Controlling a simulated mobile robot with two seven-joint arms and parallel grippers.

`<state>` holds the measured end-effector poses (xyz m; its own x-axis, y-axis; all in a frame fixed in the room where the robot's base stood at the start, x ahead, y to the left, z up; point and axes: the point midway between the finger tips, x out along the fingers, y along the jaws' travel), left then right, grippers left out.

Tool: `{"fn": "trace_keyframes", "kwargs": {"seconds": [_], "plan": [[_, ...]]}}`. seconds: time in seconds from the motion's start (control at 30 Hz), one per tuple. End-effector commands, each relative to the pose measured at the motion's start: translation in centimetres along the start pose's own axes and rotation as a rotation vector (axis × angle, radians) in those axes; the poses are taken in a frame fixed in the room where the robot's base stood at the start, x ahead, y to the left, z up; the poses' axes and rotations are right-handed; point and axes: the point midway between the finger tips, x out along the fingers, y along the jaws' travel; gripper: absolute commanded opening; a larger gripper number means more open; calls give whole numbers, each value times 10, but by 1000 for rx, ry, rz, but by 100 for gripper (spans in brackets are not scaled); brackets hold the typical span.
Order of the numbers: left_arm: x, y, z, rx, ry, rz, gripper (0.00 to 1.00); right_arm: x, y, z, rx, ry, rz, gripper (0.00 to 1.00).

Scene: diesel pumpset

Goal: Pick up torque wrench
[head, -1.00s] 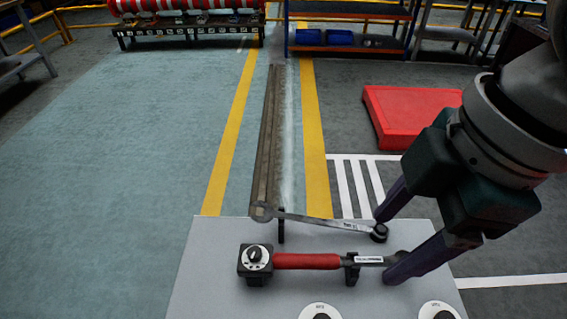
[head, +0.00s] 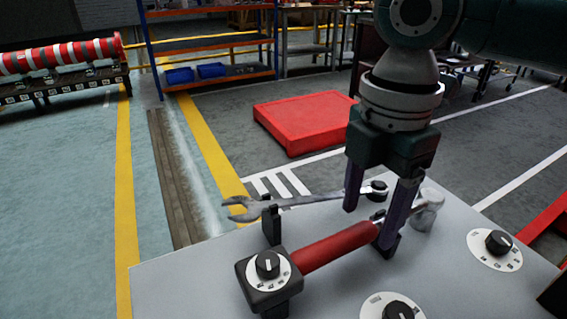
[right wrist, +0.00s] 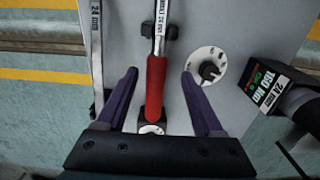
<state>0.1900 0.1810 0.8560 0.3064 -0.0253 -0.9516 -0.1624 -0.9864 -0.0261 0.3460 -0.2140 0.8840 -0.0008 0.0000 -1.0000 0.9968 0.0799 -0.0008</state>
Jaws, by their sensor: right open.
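The torque wrench (head: 338,245) has a red handle and a metal shaft. It lies along black supports on a grey tabletop (head: 190,285), its handle end at a black block with a dial (head: 268,268). My right gripper (head: 370,230) is open, pointing down near where handle meets shaft, and partly hides the shaft. In the right wrist view, the red handle (right wrist: 156,88) runs between the spread purple fingers (right wrist: 158,74), with a gap on each side. I cannot tell the fingertips' exact height relative to the handle. My left gripper is out of view.
A grey open-ended spanner (head: 300,201), marked 24 mm in the wrist view (right wrist: 97,50), lies close beside the torque wrench. Dial knobs (head: 498,243) sit on the tabletop. A labelled socket box (right wrist: 265,88) is at the right. A red platform (head: 305,120) stands beyond.

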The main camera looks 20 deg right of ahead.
Motion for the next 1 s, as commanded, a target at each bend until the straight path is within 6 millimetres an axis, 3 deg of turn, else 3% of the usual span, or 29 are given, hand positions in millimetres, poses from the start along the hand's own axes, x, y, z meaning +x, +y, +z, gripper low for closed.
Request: {"fn": "trace_keyframes", "kwargs": {"seconds": [0.3, 0.6, 1.0], "plan": [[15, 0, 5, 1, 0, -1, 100, 47, 4, 1, 0, -1, -1, 69], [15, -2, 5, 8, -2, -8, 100, 51, 4, 1, -1, -1, 1, 69], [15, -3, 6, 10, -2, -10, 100, 51, 4, 1, -1, -1, 1, 25]]}}
